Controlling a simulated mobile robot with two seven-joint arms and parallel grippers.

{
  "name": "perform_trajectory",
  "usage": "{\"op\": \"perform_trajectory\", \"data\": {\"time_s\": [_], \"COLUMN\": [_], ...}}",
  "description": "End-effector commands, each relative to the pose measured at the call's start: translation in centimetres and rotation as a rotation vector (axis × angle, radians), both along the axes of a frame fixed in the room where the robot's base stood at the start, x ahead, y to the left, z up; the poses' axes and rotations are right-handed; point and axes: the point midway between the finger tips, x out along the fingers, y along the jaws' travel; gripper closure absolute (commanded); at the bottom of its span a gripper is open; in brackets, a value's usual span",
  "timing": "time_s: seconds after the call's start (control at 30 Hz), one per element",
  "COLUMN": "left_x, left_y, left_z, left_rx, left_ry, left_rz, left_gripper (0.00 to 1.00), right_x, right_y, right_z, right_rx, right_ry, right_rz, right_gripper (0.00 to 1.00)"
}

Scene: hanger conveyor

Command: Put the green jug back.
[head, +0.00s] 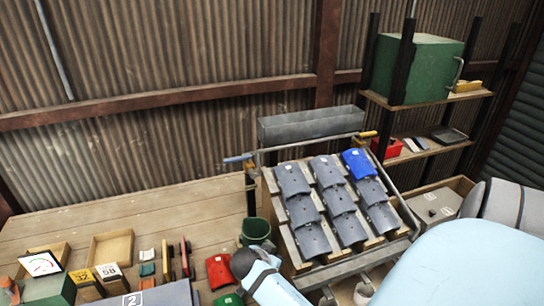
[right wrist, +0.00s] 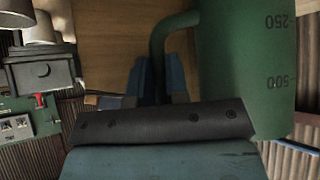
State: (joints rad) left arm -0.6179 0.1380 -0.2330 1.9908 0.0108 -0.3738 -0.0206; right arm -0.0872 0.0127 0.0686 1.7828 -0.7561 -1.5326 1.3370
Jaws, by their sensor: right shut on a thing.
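The green jug (head: 256,231) stands out in the head view as an open-topped dark green cup over the wooden bench, left of the tile rack. In the right wrist view the jug (right wrist: 245,65) fills the right side, with dark marks reading 250 and 500. My right gripper (right wrist: 160,85) is shut on its handle, the blue fingers on either side of it. In the head view the gripper itself is mostly hidden by my wrist. I cannot tell whether the jug's base touches the bench. My left gripper is in neither view.
The rack of grey and blue tiles (head: 325,210) is close to the right of the jug. Small trays, cards and tools crowd the bench's front left. The bench (head: 170,210) is clear behind them. Shelves with a green box (head: 418,70) stand at the back right.

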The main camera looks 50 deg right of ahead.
Motion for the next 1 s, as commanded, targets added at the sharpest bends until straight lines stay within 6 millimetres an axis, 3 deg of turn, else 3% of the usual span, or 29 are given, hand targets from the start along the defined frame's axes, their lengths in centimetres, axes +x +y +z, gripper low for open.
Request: {"op": "perform_trajectory", "data": {"time_s": [0.1,0.5,0.97,1.0], "left_x": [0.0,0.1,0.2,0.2], "left_y": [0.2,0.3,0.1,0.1], "left_z": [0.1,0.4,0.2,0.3], "left_rx": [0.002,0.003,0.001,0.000], "left_ry": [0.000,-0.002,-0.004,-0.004], "left_rz": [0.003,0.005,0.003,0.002], "left_gripper": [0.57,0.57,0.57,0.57], "right_x": [0.0,0.0,0.0,0.0], "right_y": [-0.1,0.0,0.0,0.0], "right_z": [-2.3,-6.8,-8.0,-7.9], "right_rx": [-0.001,0.000,0.001,0.001], "right_ry": [0.003,0.001,-0.001,-0.001], "right_rz": [0.001,0.001,0.000,0.001], "right_gripper": [1.00,1.00,1.00,0.78]}}
